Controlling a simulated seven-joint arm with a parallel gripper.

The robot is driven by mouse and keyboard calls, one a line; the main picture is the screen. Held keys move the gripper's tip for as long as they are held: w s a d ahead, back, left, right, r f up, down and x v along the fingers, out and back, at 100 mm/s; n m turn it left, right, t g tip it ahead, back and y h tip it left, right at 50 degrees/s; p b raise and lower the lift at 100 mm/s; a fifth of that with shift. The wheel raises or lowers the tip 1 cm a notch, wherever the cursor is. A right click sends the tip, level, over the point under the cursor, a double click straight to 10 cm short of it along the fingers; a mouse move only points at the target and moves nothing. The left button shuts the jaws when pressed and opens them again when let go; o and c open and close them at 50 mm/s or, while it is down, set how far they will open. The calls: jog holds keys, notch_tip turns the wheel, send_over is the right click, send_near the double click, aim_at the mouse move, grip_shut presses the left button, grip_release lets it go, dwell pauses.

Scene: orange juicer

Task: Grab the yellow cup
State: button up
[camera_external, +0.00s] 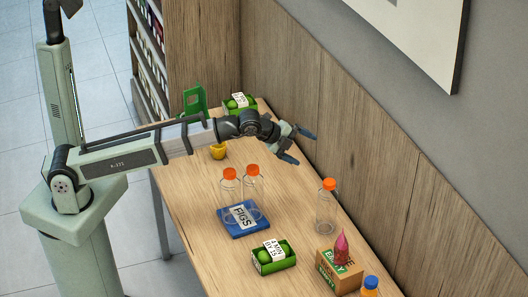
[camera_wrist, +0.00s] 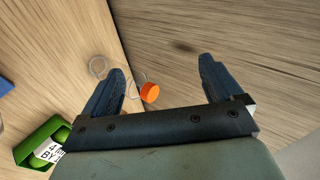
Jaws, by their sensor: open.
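A small yellow cup (camera_external: 218,151) stands on the wooden table in the external view, just under and left of my wrist, partly covered by my arm. It does not show in the wrist view. My gripper (camera_external: 306,146) is open and empty, raised above the table to the right of the cup and pointing toward the wooden wall panel. In the wrist view my gripper (camera_wrist: 168,85) has its two dark fingers spread apart, with nothing held between them.
Two clear orange-capped bottles (camera_external: 230,188) (camera_external: 253,184) stand on a blue FIGS tray (camera_external: 239,230). Another bottle (camera_external: 326,206) stands to the right. Green crates (camera_external: 274,267) (camera_external: 240,103), a cardboard box (camera_external: 340,277) and a blue-capped bottle (camera_external: 371,285) are also present. The table's middle right is clear.

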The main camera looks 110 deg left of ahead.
jog(key=s+a+f+n+g+h, duration=0.1)
jog(key=s+a+f+n+g, duration=0.15)
jog(key=s+a, duration=0.45)
jog(key=s+a+f+n+g, duration=0.25)
jog(key=s+a, duration=0.25)
jog(key=s, duration=0.4)
jog(key=n+g+h, duration=0.4)
jog(key=h, duration=0.1)
send_over(218, 150)
jog(key=a, duration=0.3)
notch_tip(218, 150, down, 5)
jog(key=f, duration=0.7)
jog(key=shift+s+d+f, duration=0.1)
jog(key=shift+s, duration=0.3)
jog(key=shift+s+f, duration=0.2)
jog(key=shift+f, duration=2.4)
jog(key=c, duration=1)
jog(key=shift+r, duration=0.1)
jog(key=shift+c, duration=0.2)
